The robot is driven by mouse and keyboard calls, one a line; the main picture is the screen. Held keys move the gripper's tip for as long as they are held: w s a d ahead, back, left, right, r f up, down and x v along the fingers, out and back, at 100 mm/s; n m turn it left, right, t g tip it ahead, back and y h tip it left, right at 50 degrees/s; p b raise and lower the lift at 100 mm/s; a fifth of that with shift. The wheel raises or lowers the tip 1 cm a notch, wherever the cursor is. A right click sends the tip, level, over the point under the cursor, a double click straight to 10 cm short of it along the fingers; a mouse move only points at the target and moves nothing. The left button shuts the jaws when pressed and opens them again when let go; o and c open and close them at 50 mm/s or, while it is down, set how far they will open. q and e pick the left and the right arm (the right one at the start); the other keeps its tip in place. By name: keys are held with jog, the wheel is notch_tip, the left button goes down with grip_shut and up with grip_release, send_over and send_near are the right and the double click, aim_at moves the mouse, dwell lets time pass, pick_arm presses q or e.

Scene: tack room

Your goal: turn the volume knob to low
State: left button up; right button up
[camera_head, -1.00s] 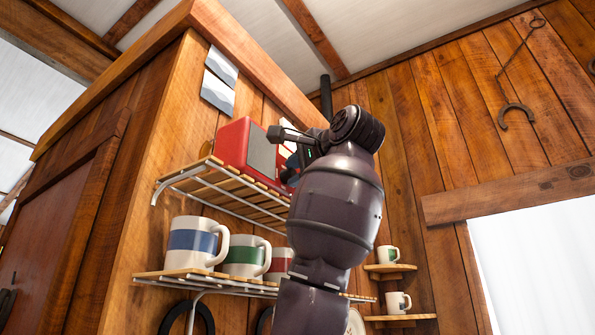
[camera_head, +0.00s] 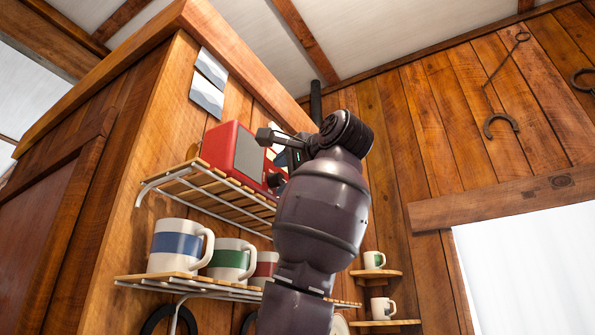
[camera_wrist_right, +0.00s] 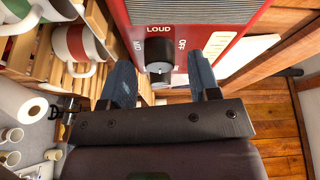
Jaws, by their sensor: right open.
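The red radio (camera_head: 222,147) stands on the upper slatted shelf, its grey grille facing out. In the right wrist view its red front (camera_wrist_right: 120,12) fills the top, with a black and grey volume knob (camera_wrist_right: 158,52). LOUD is printed above the knob, OFF at its right, and a partly legible label at its left. My right gripper (camera_wrist_right: 161,70) is open, its two blue-grey fingers either side of the knob in the picture; no contact can be made out. In the head view my right gripper (camera_head: 278,146) is in front of the radio. My left gripper is not in view.
Below the radio, a lower shelf (camera_head: 190,284) holds striped mugs, including a blue-banded one (camera_head: 178,246). Two small corner shelves (camera_head: 378,276) with mugs are at the right. A pale panel (camera_wrist_right: 225,50) is beside the radio in the wrist view.

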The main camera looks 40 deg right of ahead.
pick_arm(q)
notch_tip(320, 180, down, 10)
jog(key=b, duration=0.9)
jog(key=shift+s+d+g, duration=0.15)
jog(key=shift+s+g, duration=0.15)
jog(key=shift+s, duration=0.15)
pick_arm(e)
jog(key=s, duration=1)
jog(key=shift+s, duration=0.2)
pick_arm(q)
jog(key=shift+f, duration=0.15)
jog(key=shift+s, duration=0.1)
